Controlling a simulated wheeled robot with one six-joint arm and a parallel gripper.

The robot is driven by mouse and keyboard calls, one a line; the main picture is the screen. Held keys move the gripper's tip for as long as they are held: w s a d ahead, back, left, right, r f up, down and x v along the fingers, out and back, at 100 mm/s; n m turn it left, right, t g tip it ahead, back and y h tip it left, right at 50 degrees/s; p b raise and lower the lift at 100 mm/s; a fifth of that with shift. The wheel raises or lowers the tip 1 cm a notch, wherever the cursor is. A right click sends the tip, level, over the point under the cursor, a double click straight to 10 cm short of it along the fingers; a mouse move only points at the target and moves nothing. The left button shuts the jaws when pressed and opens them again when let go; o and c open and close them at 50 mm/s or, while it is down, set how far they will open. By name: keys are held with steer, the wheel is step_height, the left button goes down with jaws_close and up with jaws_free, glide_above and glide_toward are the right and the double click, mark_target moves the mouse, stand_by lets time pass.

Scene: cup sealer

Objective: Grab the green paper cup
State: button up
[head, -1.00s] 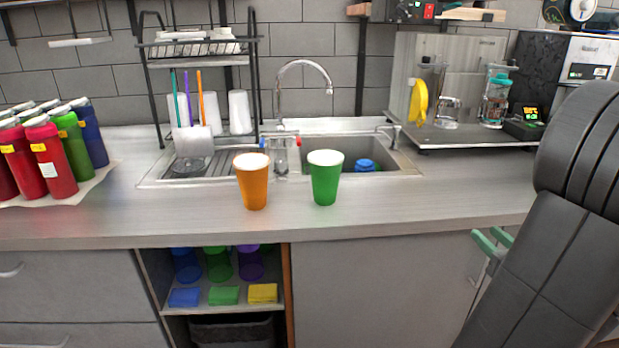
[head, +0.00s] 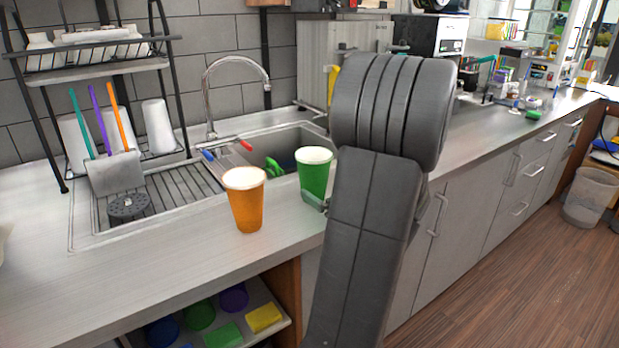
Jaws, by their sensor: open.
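The green paper cup (head: 314,178) stands upright on the counter in front of the sink, with a white top. My gripper (head: 314,201) is mostly hidden behind my own dark arm. Only a small greenish-grey part of it shows, at the lower front of the green cup. The gripper is open; whether it touches the cup I cannot tell. The orange paper cup (head: 246,205) stands upright just left of the green one, also with a white top.
The sink (head: 283,140) with its curved tap (head: 207,95) lies behind the cups. A dish rack (head: 100,64) and a utensil holder (head: 115,174) stand at the left. The counter (head: 150,260) is clear left of the orange cup. An open shelf (head: 240,318) lies below.

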steer(key=shift+w+a, duration=0.2)
steer(key=shift+w, duration=0.25)
steer(key=x, duration=0.5)
steer(key=shift+w+d+f+p, duration=0.1)
steer(key=shift+w+p, duration=0.1)
steer(key=shift+p, duration=0.1)
steer(key=shift+c, duration=0.2)
steer(key=c, duration=1.1)
